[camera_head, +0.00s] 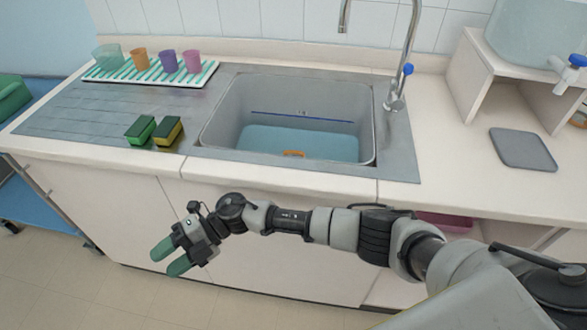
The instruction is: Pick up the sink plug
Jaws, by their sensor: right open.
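A small orange object (293,153), which looks like the sink plug, shows at the near edge of the sink's bottom. The sink's front rim hides part of it, and I cannot tell if it sits in the drain. The grey sink (235,110) has a bluish bottom that looks like shallow water. My right gripper (168,259) has green fingertips and is open and empty. It is in front of the cabinet, below the counter edge, to the left of the sink and well apart from the orange object. My left gripper is not in view.
A green sponge (141,130) and a yellow-and-dark sponge (168,132) lie left of the sink. Several cups stand on a striped mat (125,75) behind. A tall faucet (405,70) rises at the sink's back right. A grey board (523,150) lies on the right counter.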

